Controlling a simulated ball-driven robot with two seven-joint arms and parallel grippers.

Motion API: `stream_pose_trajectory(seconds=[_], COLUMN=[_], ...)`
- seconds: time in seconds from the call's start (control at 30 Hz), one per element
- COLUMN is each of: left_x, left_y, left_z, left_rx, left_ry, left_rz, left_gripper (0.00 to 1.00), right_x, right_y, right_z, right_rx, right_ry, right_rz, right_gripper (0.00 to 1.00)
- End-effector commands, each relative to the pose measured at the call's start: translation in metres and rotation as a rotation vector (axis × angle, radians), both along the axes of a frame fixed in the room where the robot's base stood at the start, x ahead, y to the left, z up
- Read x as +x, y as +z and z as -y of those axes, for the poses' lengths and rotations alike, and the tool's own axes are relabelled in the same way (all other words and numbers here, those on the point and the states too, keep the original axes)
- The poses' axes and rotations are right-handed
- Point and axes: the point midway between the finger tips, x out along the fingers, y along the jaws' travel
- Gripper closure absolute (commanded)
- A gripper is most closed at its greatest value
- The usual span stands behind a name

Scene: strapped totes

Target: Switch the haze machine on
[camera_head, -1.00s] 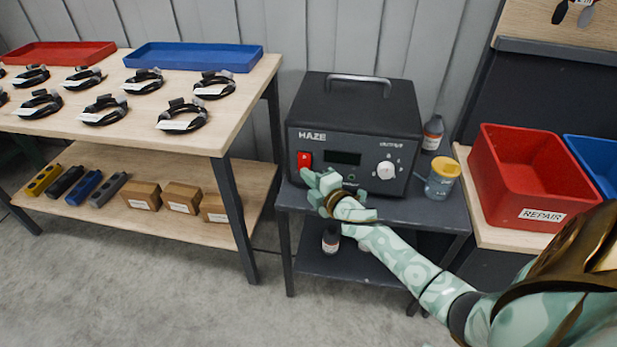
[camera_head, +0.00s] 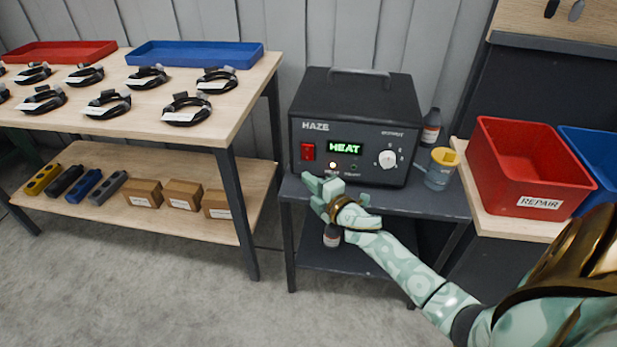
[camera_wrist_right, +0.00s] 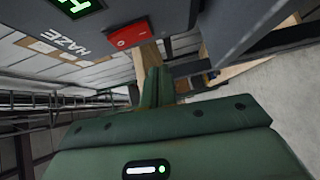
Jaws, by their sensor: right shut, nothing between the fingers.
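The haze machine (camera_head: 352,105) is a black box marked HAZE on the small dark table. Its display (camera_head: 345,148) reads HEAT in green, and an orange light glows below it. The red rocker switch (camera_head: 308,152) is at the front panel's left; it also shows in the right wrist view (camera_wrist_right: 130,35). A white dial (camera_head: 387,159) sits at the panel's right. My right gripper (camera_head: 308,180) is shut and empty, just below and in front of the switch, apart from it in the head view. In the right wrist view its fingers (camera_wrist_right: 155,82) point toward the panel. My left gripper is not in view.
A yellow-lidded jar (camera_head: 440,168) and a dark bottle (camera_head: 431,127) stand right of the machine. A red REPAIR bin (camera_head: 535,205) is farther right. The left bench (camera_head: 215,135) holds coiled cables and trays. Another bottle (camera_head: 332,235) stands on the shelf below.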

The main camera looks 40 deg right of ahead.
Motion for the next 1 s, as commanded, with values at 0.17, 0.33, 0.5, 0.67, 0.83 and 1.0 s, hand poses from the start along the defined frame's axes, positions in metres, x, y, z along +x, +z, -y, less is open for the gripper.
stream_pose_trajectory(seconds=[0.17, 0.33, 0.5, 0.67, 0.83, 1.0], left_x=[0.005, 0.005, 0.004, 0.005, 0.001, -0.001], left_y=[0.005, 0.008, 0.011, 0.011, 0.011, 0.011], left_z=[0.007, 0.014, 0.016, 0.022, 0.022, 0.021], left_rx=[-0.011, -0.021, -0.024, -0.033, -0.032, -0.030], left_ry=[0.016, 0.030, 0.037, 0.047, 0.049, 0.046], left_rz=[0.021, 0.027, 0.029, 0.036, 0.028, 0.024], left_gripper=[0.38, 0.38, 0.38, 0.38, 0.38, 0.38], right_x=[-0.025, -0.054, -0.079, -0.089, -0.091, -0.091], right_y=[0.001, -0.001, -0.004, -0.006, -0.006, -0.006], right_z=[-0.002, -0.003, -0.005, -0.006, -0.006, -0.006], right_rx=[0.001, 0.001, -0.001, -0.001, -0.002, -0.002], right_ry=[-0.001, -0.001, -0.001, -0.001, -0.001, -0.001], right_rz=[0.002, 0.002, 0.002, 0.002, 0.002, 0.002], right_gripper=[1.00, 1.00, 1.00, 1.00, 1.00, 1.00])
